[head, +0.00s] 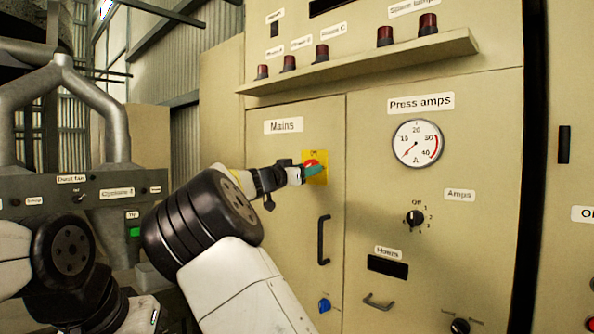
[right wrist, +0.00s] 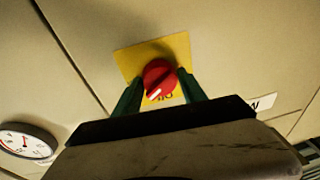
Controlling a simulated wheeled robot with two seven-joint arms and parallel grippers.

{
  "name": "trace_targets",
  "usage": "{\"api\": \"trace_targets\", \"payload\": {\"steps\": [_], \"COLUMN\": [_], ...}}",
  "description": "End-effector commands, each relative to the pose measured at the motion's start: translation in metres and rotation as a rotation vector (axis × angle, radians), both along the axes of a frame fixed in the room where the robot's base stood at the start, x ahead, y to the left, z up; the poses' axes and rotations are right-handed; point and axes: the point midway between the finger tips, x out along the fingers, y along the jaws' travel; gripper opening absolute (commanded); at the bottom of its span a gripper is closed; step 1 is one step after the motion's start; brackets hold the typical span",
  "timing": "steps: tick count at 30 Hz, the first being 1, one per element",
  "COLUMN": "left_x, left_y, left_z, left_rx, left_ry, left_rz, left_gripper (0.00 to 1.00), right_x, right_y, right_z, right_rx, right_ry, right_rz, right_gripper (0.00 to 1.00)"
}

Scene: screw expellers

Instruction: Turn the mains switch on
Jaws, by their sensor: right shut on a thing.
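The mains switch is a red rotary knob (head: 311,163) on a yellow plate (head: 321,176), right below the "Mains" label (head: 284,126) on a beige cabinet door. My right gripper (head: 306,172) is at the knob and partly hides it. In the right wrist view the green fingertips (right wrist: 160,88) stand on either side of the red knob (right wrist: 158,72) and are shut on it. The knob's white mark points toward the lower edge of the yellow plate (right wrist: 130,58), beside small lettering that I cannot read surely. My left gripper is out of view.
A shelf (head: 365,62) with several dark red lamps juts out above. A door handle (head: 323,240) and a blue knob (head: 324,305) sit below the switch. The "Press amps" gauge (head: 417,143) is to the right. A grey control box (head: 85,195) stands at the left.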

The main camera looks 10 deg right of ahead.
Motion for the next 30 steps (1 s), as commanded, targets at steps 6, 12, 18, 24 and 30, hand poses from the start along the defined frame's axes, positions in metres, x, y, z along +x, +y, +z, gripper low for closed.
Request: {"api": "trace_targets", "payload": {"steps": [6,12,18,24,30], "left_x": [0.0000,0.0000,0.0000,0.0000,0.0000], "left_y": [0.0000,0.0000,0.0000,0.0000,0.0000], "left_z": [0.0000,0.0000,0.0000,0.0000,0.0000], "left_rx": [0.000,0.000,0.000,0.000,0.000], "left_ry": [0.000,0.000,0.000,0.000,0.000], "left_rz": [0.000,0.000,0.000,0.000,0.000], "left_gripper": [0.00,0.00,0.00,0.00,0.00], "right_x": [0.0007,0.0012,0.0014,0.0017,0.0018], "right_y": [0.0000,0.0003,0.0001,0.0002,0.0002], "right_z": [-0.0019,-0.0021,-0.0029,-0.0031,-0.0038], "right_rx": [0.124,0.225,0.300,0.345,0.365], "right_ry": [-0.158,-0.287,-0.382,-0.438,-0.462], "right_rz": [-0.002,-0.002,-0.002,-0.003,-0.004], "right_gripper": [0.00,0.00,0.00,0.00,0.00]}}
